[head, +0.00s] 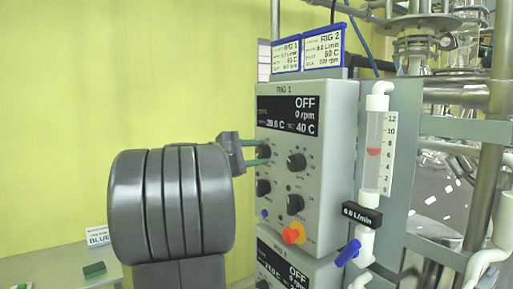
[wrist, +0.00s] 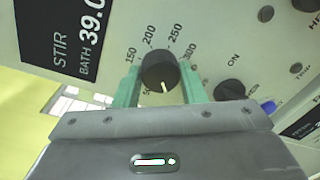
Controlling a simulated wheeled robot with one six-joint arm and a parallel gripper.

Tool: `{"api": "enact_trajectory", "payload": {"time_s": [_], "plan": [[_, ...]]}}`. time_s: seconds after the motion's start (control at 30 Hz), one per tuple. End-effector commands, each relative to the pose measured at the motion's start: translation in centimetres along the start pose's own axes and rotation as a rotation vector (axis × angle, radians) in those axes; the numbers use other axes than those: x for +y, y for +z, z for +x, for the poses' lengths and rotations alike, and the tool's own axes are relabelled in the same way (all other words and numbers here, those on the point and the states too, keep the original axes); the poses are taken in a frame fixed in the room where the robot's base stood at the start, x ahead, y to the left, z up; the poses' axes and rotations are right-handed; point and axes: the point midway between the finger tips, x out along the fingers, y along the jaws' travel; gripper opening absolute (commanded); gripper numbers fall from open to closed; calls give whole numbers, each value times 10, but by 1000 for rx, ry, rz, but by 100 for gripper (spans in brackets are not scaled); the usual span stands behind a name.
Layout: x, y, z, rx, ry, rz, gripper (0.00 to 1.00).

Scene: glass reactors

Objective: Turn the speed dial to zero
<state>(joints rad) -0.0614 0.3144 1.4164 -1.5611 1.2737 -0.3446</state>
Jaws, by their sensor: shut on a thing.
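The rig 1 control box (head: 315,105) has a display (head: 288,115) reading OFF, 0 rpm, with 39.0 C and 40 C below. My gripper (head: 262,152) reaches in from the left to the black upper-left dial. In the wrist view its green fingers (wrist: 163,86) are shut on this dial (wrist: 156,66), one on each side. Scale numbers 150, 200, 250 and 300 show around the dial. Its white pointer line points toward the bottom of the wrist picture. The dial's name and zero mark are not readable.
More black knobs sit close by, including the upper-right one (head: 297,161). A red-and-yellow knob (head: 294,233) is lower down. A second control box (head: 275,245) stands below. A flow tube (head: 374,150) and metal frame stand to the right. A table (head: 60,265) is lower left.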

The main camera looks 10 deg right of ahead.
Motion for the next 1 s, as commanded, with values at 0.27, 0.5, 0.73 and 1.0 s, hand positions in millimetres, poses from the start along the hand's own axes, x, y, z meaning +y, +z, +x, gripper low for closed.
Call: {"api": "enact_trajectory", "payload": {"time_s": [0.27,0.5,0.73,1.0], "plan": [[-1,-1,0,-3,-4,-92,14],[-1,-1,0,-4,-5,-111,14],[-2,-1,0,-4,-5,-111,14],[-1,-1,0,-5,-4,-109,59]]}}
